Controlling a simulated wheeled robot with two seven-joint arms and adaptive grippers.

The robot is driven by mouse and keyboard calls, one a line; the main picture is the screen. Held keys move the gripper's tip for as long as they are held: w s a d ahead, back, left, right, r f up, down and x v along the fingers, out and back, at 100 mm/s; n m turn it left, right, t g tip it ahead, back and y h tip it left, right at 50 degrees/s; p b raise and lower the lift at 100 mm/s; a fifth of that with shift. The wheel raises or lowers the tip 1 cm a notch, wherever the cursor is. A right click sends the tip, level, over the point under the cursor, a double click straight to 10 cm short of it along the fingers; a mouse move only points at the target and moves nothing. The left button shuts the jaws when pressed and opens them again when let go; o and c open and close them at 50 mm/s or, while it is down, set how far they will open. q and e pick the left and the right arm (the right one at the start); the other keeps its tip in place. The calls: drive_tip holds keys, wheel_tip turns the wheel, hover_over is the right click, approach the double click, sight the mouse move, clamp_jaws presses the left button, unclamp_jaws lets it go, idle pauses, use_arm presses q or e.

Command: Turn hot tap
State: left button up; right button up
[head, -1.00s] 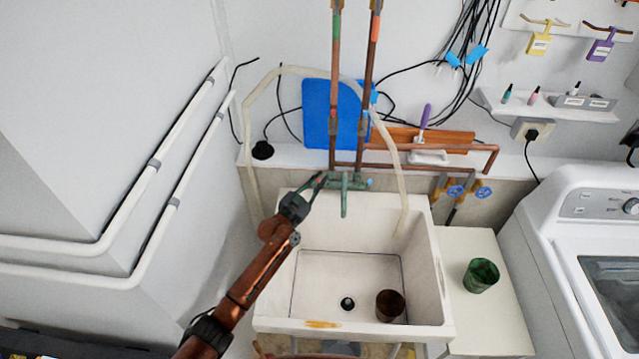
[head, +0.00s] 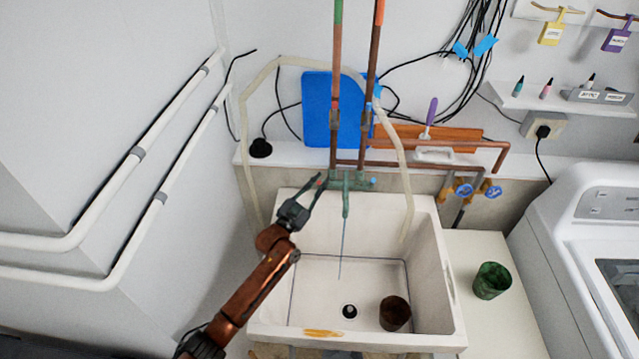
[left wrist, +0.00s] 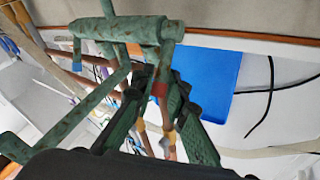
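The green, weathered tap (head: 346,183) is on the wall above the white sink, with its spout pointing down. A thin stream of water (head: 341,250) falls from it into the basin. The cold side has a blue end (head: 372,182). My left gripper (head: 321,181) is beside the tap's left, hot side, its two fingers apart. In the left wrist view the tap body (left wrist: 120,30) is at the top, and the red-marked hot handle (left wrist: 158,90) shows between my fingers; whether they touch it is unclear. My right gripper is out of view.
The sink (head: 440,300) holds a brown cup (head: 394,314). A green cup (head: 490,281) stands on the white surface at right, beside the washing machine (head: 590,240). Copper pipes (head: 370,80) and a pale hose (head: 262,80) are around the tap. White pipes run along the left wall.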

use_arm(q)
drive_tip(key=shift+o, duration=1.4)
wheel_tip(320, 180, up, 10)
drive_tip(key=shift+r, duration=0.1)
drive_tip(key=shift+c, duration=0.7)
